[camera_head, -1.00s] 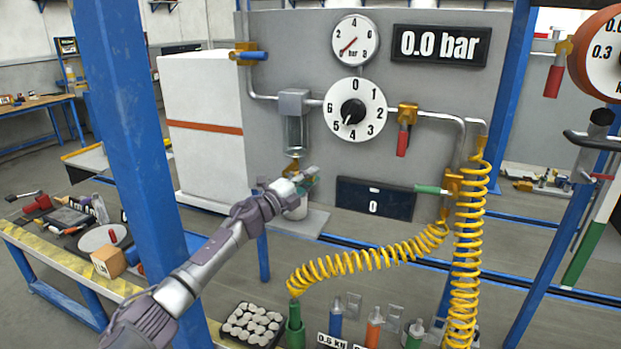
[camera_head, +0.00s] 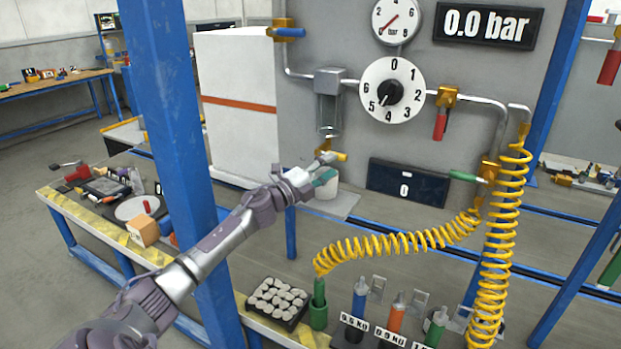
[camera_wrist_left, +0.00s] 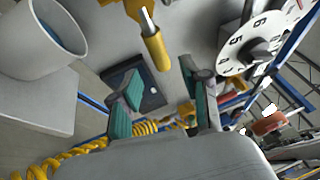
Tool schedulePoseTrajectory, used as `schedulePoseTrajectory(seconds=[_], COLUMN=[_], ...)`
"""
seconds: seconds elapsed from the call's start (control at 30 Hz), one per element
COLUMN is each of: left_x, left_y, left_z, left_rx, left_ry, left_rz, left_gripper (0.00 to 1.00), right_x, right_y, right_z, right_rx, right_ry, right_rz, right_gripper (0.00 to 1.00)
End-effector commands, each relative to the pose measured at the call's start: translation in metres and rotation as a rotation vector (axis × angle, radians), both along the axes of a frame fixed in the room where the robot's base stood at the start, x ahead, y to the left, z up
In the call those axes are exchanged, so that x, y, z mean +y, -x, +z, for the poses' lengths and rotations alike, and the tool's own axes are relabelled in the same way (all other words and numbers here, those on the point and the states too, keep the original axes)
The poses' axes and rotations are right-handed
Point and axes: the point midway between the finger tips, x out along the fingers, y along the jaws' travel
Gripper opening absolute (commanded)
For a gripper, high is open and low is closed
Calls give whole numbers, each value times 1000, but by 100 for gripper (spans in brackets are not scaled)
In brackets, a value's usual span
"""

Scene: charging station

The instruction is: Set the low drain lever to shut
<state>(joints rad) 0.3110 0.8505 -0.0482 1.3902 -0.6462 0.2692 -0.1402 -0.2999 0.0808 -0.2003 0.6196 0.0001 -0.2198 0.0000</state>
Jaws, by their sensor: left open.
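The low drain lever (camera_head: 341,156) has a yellow handle and sits under the clear filter bowl (camera_head: 328,115). In the left wrist view the yellow handle (camera_wrist_left: 153,48) hangs from a yellow valve body on a short metal stem. My left gripper (camera_head: 326,172) is right by the lever in the head view, just below it. In the left wrist view its two teal fingers (camera_wrist_left: 162,98) are spread apart with nothing between them. The handle's end lies beyond the fingertips, in line with the gap. My right gripper is not in view.
A white cup (camera_head: 326,189) stands on a ledge below the drain; it shows large in the left wrist view (camera_wrist_left: 45,45). The numbered dial (camera_head: 392,90) and a red-handled valve (camera_head: 440,122) are to the right. A yellow coiled hose (camera_head: 400,244) hangs in front. A blue post (camera_head: 178,120) stands left.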

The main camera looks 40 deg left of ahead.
Motion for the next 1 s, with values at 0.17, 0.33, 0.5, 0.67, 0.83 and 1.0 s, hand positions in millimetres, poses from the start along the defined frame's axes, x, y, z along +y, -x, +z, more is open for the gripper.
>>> schedulePoseTrajectory(seconds=[0.17, 0.33, 0.5, 0.67, 0.83, 1.0], left_x=[5, 9, 11, 11, 11, 11], left_y=[31, 52, 62, 65, 65, 64], left_z=[-8, -11, -12, -12, -12, -12], left_rx=[4, 3, 1, 0, 0, 0], left_ry=[0, 0, 1, 0, 0, 0], left_rz=[-1, 0, 0, 0, 0, 0], left_gripper=[46, 46, 46, 46, 46, 46], right_x=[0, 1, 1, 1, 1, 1], right_y=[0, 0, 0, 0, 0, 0], right_z=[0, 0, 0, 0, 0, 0], right_rx=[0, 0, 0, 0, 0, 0], right_ry=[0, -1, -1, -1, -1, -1], right_rz=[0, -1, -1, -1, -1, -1], right_gripper=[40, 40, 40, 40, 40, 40])
